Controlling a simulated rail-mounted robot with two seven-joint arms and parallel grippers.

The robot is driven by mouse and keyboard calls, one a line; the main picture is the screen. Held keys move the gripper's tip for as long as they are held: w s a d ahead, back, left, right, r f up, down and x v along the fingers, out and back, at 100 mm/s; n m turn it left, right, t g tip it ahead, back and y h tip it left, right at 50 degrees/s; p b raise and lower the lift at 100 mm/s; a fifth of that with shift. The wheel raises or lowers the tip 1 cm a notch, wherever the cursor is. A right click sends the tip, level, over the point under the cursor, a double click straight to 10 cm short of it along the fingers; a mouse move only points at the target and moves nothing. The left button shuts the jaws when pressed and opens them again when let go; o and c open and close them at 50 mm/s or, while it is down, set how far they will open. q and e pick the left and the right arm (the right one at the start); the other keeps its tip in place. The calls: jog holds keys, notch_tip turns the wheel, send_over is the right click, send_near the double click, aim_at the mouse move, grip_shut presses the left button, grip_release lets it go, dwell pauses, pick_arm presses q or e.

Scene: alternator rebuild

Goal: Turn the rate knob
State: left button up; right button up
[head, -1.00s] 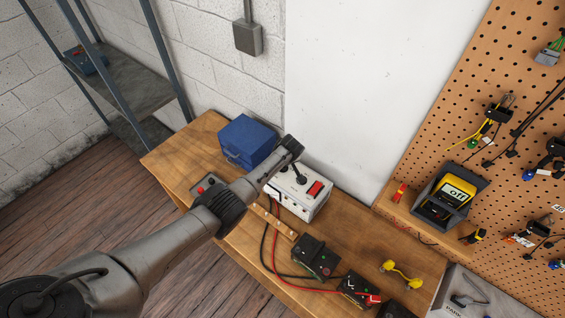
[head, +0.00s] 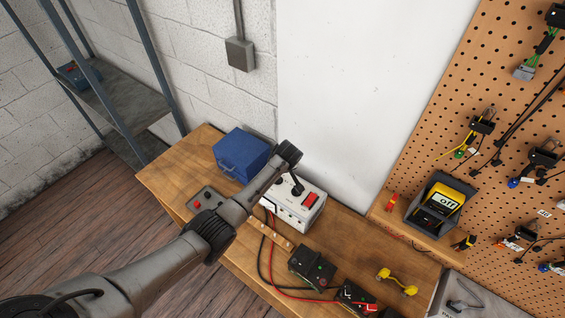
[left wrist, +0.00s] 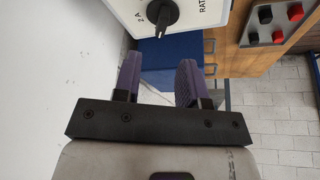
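The white box (head: 300,212) with a red switch (head: 311,200) stands on the wooden bench, partly hidden by my left arm. In the left wrist view, its panel (left wrist: 198,10) carries a black pointer knob (left wrist: 162,13) at the top edge, with "2 A" on one side and partly cut-off lettering starting "RAT" on the other. My left gripper (left wrist: 158,84) has two purple fingers, apart with nothing between them. The knob lies beyond the fingertips, not between them. In the head view, my left gripper is over the box, its fingers not clearly seen. My right gripper is in neither view.
A blue case (head: 241,155) stands beside the box. A grey button box (head: 205,199) lies to the left. Red and black leads and a black block (head: 312,266) lie in front. A yellow meter (head: 440,203) sits at the pegboard (head: 497,90).

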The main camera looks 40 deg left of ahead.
pick_arm(q)
jog(key=v, duration=0.6)
jog(key=shift+d+r, duration=0.2)
jog(key=shift+r, duration=0.15)
jog(key=shift+s, duration=0.15)
